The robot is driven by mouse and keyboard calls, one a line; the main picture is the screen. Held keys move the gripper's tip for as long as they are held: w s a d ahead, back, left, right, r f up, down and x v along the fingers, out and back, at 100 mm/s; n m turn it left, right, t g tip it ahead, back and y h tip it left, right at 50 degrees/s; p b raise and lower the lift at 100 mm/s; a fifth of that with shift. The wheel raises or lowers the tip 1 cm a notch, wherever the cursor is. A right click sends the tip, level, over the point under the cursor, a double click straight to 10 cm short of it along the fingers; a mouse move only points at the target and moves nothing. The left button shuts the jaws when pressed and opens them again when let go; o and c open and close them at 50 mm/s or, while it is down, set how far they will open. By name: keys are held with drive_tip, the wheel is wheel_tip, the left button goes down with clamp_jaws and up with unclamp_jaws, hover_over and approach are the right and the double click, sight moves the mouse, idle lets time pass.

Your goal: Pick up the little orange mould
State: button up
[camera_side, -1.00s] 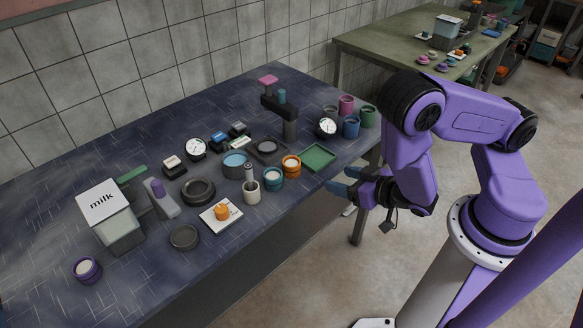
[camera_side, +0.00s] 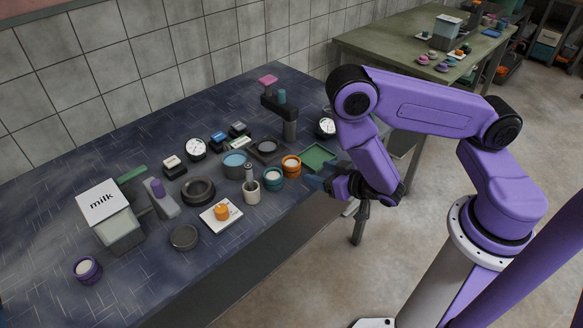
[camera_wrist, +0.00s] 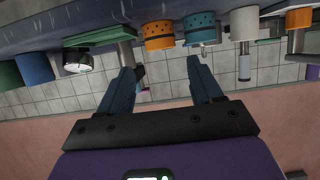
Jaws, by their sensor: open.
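Two small orange things are in the side view. One is an orange cup with a pale top (camera_side: 291,165) next to a teal cup (camera_side: 272,178); the other is a smaller orange piece (camera_side: 222,213) on a white plate (camera_side: 212,222). In the wrist view the orange cup (camera_wrist: 158,36) has a band of dark holes, with the teal cup (camera_wrist: 199,28) beside it. My gripper (camera_side: 316,182) is open and empty at the table's front edge, to the right of both. In the wrist view its fingers (camera_wrist: 163,66) are spread apart, with the orange cup beyond them.
A green tray (camera_side: 318,157) lies just behind my gripper. A white cup with a grey rod (camera_side: 252,191) stands left of the teal cup.

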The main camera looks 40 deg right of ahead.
sight(298, 166)
drive_tip(key=x, duration=1)
drive_tip(key=c, duration=0.8)
